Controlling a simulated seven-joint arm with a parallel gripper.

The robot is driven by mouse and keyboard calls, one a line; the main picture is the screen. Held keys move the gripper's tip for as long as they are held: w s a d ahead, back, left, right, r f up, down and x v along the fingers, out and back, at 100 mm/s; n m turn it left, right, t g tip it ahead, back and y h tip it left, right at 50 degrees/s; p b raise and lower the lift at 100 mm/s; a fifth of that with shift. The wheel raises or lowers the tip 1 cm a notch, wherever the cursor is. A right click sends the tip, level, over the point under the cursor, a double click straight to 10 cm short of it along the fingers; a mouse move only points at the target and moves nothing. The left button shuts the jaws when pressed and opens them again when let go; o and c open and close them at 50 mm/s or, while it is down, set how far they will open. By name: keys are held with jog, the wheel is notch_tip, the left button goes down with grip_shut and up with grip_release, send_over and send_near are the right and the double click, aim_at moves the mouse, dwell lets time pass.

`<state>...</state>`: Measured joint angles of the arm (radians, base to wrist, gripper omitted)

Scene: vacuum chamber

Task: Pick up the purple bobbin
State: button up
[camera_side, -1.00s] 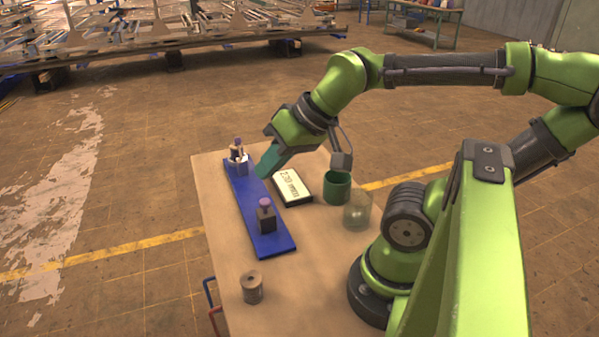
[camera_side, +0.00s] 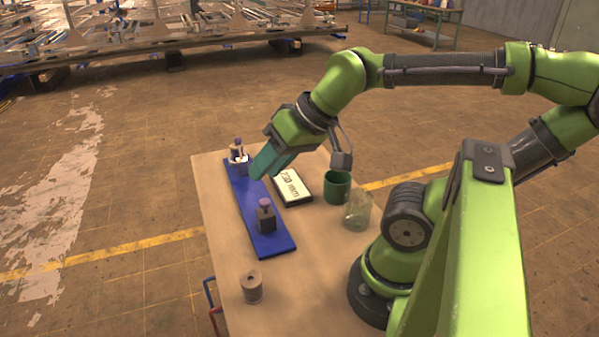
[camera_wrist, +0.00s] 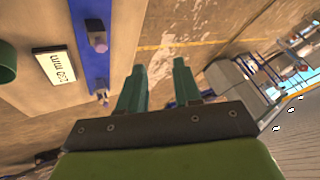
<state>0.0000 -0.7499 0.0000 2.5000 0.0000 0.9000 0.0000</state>
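I cannot tell which one is the purple bobbin. In the wrist view the purple parts show at the left, one higher (camera_wrist: 98,41) and one lower (camera_wrist: 102,96). My gripper (camera_side: 257,172) is above the strip, just right of the far block. In the wrist view my gripper (camera_wrist: 158,75) has its teal fingers apart, with nothing between them.
A tan spool (camera_side: 252,287) stands at the table's front left. A display panel (camera_side: 292,187), a green cup (camera_side: 337,187) and a clear glass (camera_side: 358,210) are right of the blue strip (camera_side: 270,245). The front middle of the table is clear.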

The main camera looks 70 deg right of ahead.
jog(key=o, duration=0.7)
